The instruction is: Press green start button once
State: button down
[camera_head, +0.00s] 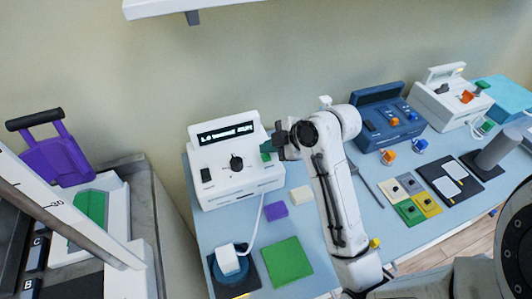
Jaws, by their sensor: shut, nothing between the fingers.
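A white device (218,176) with a black text display (226,132) and a dark knob (236,162) stands at the left end of the blue table. A green button (265,147) shows at the right side of its front panel, partly hidden by my gripper. My gripper (273,146) is shut and empty, with its dark fingertips at the green button. I cannot tell whether the tips touch it. My white arm comes up from the lower right.
A blue device (388,128) and another white device (452,112) stand farther right. A green mat (287,262), a purple block (276,211) and a cream block (301,195) lie on the table (222,222) before the first device. A white shelf hangs above.

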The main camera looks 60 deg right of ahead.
aim_at(269, 158)
jog(key=shift+r, duration=0.1)
notch_tip(269, 158, up, 5)
jog(key=p, duration=0.4)
dwell(0.3)
dwell(0.9)
